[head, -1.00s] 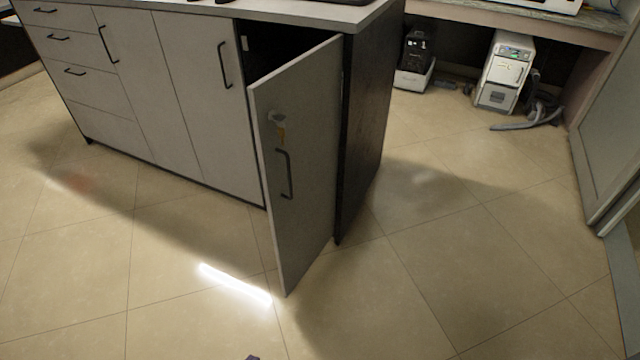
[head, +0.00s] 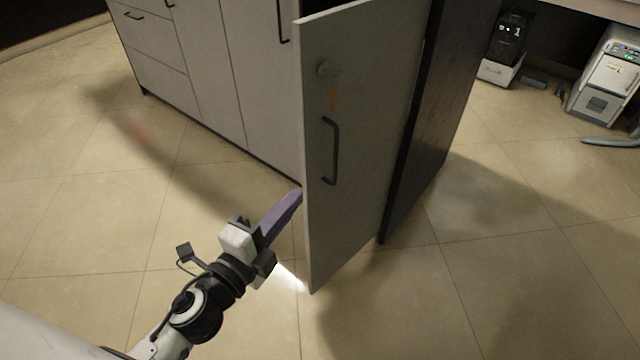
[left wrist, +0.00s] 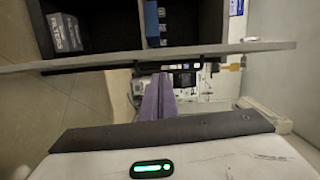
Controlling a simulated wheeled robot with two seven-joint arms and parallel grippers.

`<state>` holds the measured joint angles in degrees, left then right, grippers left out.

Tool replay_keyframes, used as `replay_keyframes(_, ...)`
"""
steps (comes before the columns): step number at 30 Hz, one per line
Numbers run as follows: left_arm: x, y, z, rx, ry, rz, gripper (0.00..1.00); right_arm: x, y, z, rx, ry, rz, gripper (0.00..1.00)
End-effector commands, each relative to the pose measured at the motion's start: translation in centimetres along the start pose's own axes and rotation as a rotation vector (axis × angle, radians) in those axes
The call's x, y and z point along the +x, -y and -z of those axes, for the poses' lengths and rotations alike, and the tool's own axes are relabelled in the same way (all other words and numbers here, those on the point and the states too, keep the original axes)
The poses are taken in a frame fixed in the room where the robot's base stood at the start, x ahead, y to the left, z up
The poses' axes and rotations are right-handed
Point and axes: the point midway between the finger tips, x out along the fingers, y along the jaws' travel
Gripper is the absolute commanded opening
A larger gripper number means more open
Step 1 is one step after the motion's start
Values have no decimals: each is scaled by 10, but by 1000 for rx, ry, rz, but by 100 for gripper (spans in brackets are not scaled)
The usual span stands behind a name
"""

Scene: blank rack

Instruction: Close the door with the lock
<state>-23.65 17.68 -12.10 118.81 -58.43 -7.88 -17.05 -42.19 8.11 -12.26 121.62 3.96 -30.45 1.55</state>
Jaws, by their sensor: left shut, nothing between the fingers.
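The grey cabinet door (head: 365,190) stands open. In the left wrist view the door (left wrist: 265,47) crosses the picture nearly edge-on, with the yellow piece (left wrist: 235,66) at right. My left gripper (head: 297,196) has purple fingers, shut and empty, pointing at the door's free edge below handle height. The fingers (left wrist: 158,80) also show in the left wrist view. I cannot tell if they touch the door. My right gripper is out of view.
The cabinet (head: 205,85) has drawers and closed doors at left and a dark side panel (head: 435,110) at right. Two machines (head: 607,78) (head: 505,45) stand at back right. The tiled floor (head: 520,290) is open in front.

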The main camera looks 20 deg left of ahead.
Motion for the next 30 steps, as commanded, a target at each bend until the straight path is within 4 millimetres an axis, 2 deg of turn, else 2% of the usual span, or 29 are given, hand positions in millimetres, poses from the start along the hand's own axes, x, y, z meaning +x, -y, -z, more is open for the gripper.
replay_keyframes(5, 13, 7, 2, 73, -18, 28, 0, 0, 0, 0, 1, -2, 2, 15)
replay_keyframes(15, 69, 9, 3, 69, -15, 26, 0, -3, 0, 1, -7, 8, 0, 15)
replay_keyframes(21, 94, 8, 4, 65, -16, 24, 0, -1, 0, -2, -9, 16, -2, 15)
replay_keyframes(30, 103, 7, 4, 64, -15, 22, 0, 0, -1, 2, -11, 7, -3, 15)
